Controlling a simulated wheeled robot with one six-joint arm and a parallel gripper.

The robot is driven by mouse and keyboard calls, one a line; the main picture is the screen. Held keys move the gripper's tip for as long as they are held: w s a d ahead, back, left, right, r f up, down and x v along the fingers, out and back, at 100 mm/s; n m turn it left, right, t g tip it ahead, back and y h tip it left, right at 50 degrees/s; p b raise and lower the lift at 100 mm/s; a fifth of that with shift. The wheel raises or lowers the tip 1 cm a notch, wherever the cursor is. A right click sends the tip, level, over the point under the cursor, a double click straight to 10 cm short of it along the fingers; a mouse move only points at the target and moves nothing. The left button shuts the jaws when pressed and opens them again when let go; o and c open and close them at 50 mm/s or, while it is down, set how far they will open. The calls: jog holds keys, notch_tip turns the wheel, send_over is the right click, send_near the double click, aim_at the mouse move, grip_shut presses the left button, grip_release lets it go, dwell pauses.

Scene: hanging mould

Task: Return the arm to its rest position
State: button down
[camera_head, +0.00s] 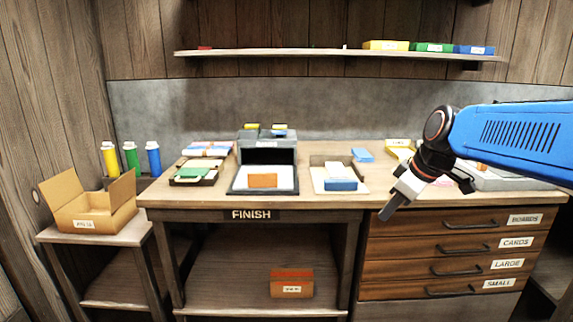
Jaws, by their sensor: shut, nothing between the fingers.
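My gripper (388,213) hangs at the end of my blue arm, which enters from the right. Its fingers are shut with nothing between them. It points down and left, in front of the workbench's front edge and the drawers. It looks apart from the things on the bench, though its exact distance from the edge is hard to tell. My wrist hides part of the bench's right side.
The workbench (290,208) carries a dark open case (268,157) with an orange block (263,181), and a pale tray (318,168) with a blue block (340,184). Drawers (440,247) are closed. An open cardboard box (88,213) stands left. A shelf (300,53) runs above.

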jog(key=s+d+f+m+h, duration=0.1)
jog(key=s+f+m, duration=0.3)
jog(key=s, duration=0.7)
jog(key=s+d+f+m+h, duration=0.1)
jog(key=s+d+f+m, duration=0.2)
jog(key=s+f, duration=0.6)
jog(key=s+m, duration=0.2)
jog(key=s, duration=0.1)
jog(key=shift+s+f+h, duration=0.15)
jog(key=shift+f+h, duration=0.05)
jog(key=shift+h, duration=0.1)
